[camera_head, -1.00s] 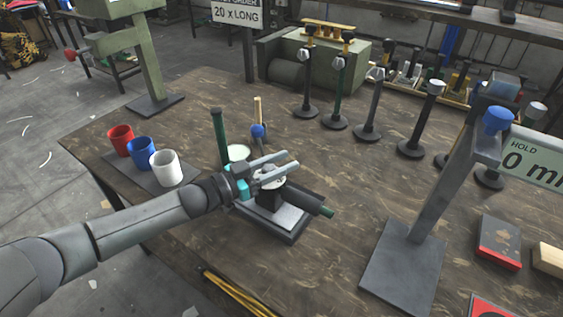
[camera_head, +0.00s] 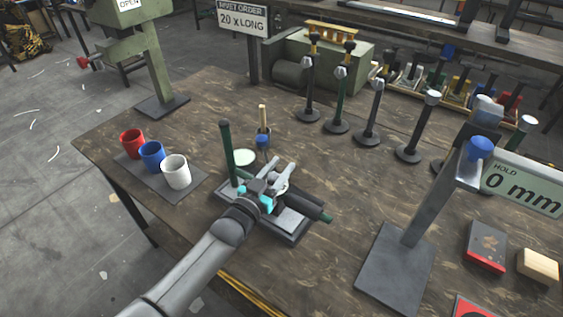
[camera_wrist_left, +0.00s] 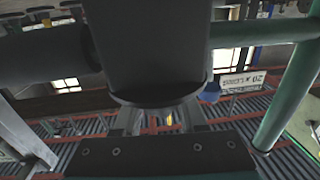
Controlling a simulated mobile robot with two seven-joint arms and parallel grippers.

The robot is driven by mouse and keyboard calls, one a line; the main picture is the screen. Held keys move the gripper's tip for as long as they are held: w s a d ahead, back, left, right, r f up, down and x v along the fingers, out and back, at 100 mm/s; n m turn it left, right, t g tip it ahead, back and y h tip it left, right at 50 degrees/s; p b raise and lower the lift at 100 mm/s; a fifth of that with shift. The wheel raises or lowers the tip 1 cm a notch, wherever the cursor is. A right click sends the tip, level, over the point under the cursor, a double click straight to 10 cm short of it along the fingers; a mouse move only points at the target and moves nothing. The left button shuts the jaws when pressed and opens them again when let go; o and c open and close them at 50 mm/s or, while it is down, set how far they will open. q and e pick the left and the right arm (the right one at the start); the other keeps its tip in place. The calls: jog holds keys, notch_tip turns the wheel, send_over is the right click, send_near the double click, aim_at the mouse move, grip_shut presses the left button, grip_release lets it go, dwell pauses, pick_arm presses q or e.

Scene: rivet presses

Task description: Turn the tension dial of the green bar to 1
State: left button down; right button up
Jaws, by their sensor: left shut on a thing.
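A small press unit on a dark base plate (camera_head: 291,231) stands near the table's front edge. An upright green bar (camera_head: 226,155) rises at its left side, and a dark cylinder (camera_head: 304,203) with a green end lies at its right. My left gripper (camera_head: 282,177) is over the unit, its two fingers around a part of it that they largely hide. In the left wrist view a dark round-rimmed body (camera_wrist_left: 158,55) fills the middle between the fingers, and a green bar (camera_wrist_left: 292,90) runs along the right. No dial numbers can be read. My right gripper is out of view.
Red (camera_head: 132,143), blue (camera_head: 152,155) and white (camera_head: 176,171) cups stand on a mat at left. Several rods on round feet line the back right. A grey stand (camera_head: 430,205) with a blue knob and a "0 mm" display (camera_head: 522,183) is at right.

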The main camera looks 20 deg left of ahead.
pick_arm(q)
jog(key=shift+a+n+t+y+p, duration=0.15)
jog(key=shift+n+y+p, duration=0.1)
jog(key=shift+n+y, duration=0.4)
jog(key=shift+a+n+t+y+p, duration=0.1)
jog(key=shift+n+t+y+p, duration=0.2)
jog(key=shift+y, duration=0.55)
jog(key=shift+w+n+y, duration=0.1)
jog(key=shift+n+y, duration=0.15)
jog(key=shift+y, duration=0.05)
jog(key=shift+c, duration=2.3)
grip_release()
jog(key=s+p, duration=0.1)
jog(key=s, duration=1.4)
jog(key=shift+s+a+p, duration=0.15)
jog(key=shift+a+p, duration=0.25)
jog(key=shift+a, duration=0.05)
jog(key=shift+g, duration=0.25)
